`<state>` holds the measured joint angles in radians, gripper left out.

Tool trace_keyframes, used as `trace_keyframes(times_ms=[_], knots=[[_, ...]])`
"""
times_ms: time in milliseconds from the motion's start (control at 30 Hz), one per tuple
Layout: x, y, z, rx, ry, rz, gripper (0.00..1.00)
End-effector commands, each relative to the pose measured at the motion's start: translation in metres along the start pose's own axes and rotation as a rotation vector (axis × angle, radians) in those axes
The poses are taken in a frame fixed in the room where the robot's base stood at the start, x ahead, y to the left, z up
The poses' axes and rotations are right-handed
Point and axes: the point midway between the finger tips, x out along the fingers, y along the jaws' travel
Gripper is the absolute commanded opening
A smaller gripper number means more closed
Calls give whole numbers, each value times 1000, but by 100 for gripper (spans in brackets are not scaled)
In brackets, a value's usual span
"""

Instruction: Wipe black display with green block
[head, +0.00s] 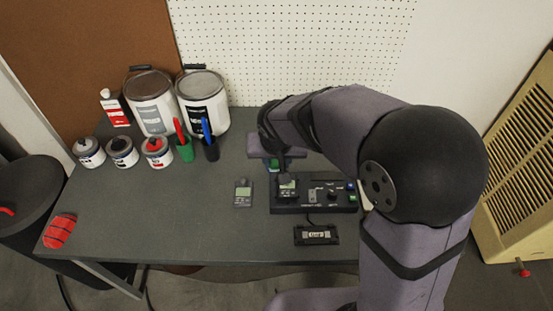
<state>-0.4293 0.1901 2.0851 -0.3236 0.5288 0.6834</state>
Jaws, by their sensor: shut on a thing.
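The dark console (343,207) lies on the grey table, with knobs, switches and small panels on its top. A small screen (288,186) is at the console's left end, and I take it for the black display. My gripper (276,160) is low over the console's back left corner, pointing down. It is shut on what seems to be the green block (272,165), of which only a small green patch shows. My wrist and fingers hide most of the block. I cannot tell whether the block touches the display.
A grey handheld meter (243,194) lies left of the console, and a small black labelled box (316,235) lies in front. Paint cans (203,103), small tins (123,153) and green (184,150) and dark (211,149) holders stand back left. A red item (59,231) is front left. The table's left middle is clear.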

Motion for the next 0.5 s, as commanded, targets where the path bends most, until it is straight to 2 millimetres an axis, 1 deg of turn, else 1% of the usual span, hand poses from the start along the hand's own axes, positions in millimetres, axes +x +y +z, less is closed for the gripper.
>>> trace_keyframes(times_ms=[167, 500], knots=[[8, 0, 4, -1, -1, 0, 12], [37, 0, 16, -1, -1, 0, 12]])
